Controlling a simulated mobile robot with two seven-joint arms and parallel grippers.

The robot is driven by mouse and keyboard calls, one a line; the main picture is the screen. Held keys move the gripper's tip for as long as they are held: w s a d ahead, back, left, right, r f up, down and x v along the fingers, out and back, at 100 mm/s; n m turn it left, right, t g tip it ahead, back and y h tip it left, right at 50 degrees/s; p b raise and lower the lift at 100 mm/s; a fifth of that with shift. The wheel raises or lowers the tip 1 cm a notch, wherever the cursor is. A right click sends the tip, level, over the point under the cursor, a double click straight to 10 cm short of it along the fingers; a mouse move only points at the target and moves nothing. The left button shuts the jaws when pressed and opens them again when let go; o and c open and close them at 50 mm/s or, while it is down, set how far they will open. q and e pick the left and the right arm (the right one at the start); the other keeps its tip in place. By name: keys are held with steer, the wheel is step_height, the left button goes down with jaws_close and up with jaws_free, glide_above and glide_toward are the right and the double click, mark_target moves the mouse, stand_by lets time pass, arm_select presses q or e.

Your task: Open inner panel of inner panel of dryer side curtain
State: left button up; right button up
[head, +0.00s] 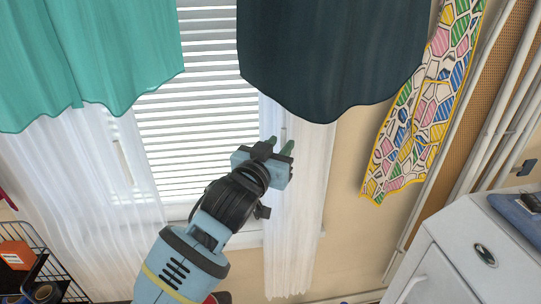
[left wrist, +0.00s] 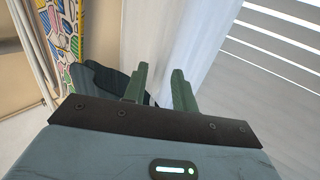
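The sheer white inner panel (head: 296,215) on the dryer side hangs at the right edge of the window, below the dark outer curtain (head: 330,55). It also shows as a pale hanging cloth in the left wrist view (left wrist: 185,35). My left gripper (head: 280,146) is at the upper part of this panel, just under the dark curtain's hem. Its two green fingers (left wrist: 160,88) stand apart, with pale cloth showing behind and between them. I cannot tell whether they touch the cloth. My right gripper is not in view.
Teal curtain (head: 90,60) and another sheer panel (head: 85,190) hang left of the blinds (head: 205,120). A patterned cloth (head: 420,110) hangs on the right. The white dryer (head: 450,265) stands lower right, near pipes (head: 500,140). A wire rack (head: 45,265) is lower left.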

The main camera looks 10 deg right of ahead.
arm_select(q)
steer(key=v, duration=0.5)
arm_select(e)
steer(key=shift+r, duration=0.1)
